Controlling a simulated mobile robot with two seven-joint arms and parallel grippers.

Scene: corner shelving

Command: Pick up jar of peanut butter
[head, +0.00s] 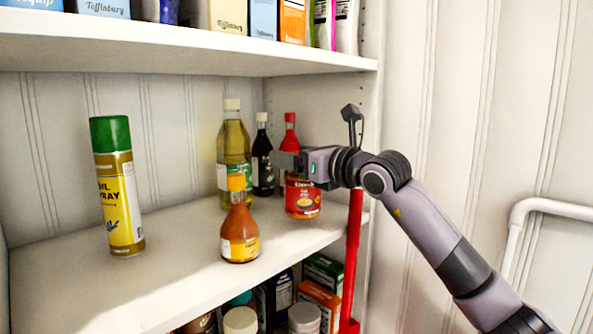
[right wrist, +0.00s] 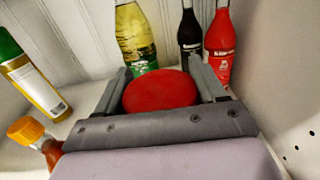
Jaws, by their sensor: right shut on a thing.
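The peanut butter jar (head: 303,198) has a red label and stands upright at the right end of the middle shelf. In the right wrist view its round red lid (right wrist: 160,90) sits between the two fingers. My right gripper (head: 292,163) comes in from the right and is shut on the jar near its top, hiding its lid in the head view. I cannot tell whether the jar's base touches the shelf. My left gripper is in neither view.
On the middle shelf (head: 180,285) stand a green-capped oil spray (head: 120,195), an orange-capped sauce bottle (head: 239,235), a yellow oil bottle (head: 233,150), a dark bottle (head: 262,160) and a red bottle (right wrist: 220,45). A red pole (head: 352,250) stands by the shelf's right end.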

